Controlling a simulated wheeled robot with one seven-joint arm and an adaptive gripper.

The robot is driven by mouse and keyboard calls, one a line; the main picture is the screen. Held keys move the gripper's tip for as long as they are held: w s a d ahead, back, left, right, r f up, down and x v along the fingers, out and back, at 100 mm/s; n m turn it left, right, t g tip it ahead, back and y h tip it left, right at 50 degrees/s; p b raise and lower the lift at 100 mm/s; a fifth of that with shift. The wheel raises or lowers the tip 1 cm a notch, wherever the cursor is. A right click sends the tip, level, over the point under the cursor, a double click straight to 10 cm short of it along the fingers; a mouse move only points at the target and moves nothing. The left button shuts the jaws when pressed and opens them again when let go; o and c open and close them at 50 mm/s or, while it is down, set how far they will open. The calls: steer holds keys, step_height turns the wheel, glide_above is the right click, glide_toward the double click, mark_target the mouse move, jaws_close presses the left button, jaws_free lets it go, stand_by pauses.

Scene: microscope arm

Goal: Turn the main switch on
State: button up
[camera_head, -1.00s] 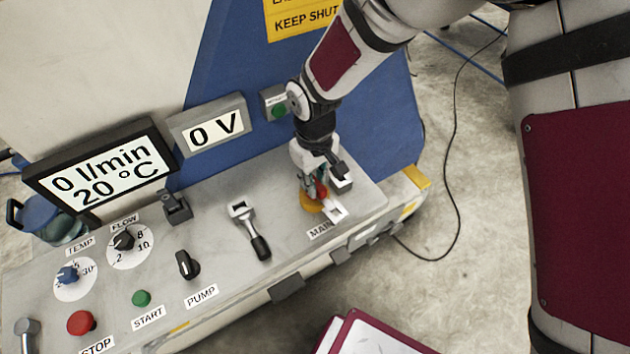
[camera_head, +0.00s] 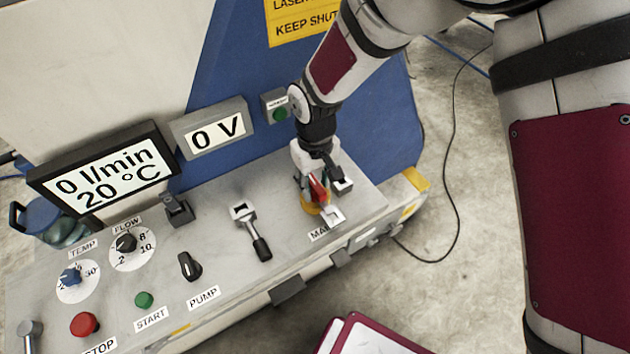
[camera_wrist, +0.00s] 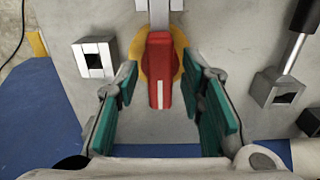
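The main switch is a red handle (camera_wrist: 159,70) with a white stripe on a yellow round plate (camera_wrist: 178,52). In the head view the red handle (camera_head: 318,190) shows beside the partly covered MAIN label (camera_head: 320,233), under my gripper. My gripper (camera_wrist: 166,98) is open, its green-padded fingers on either side of the red handle in the wrist view. There is a visible gap on each side of the handle, and I cannot tell how deep the fingertips reach. In the head view my gripper (camera_head: 317,180) hides part of the plate.
A grey lever (camera_head: 252,230), a black PUMP knob (camera_head: 190,265), a green START button (camera_head: 144,299) and a red STOP button (camera_head: 84,324) are on the panel to the left. A small metal block (camera_wrist: 95,60) sits near the switch. Displays (camera_head: 208,128) stand behind.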

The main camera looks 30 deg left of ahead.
mark_target(315, 183)
step_height(315, 183, up, 12)
stand_by(0.7)
stand_by(0.4)
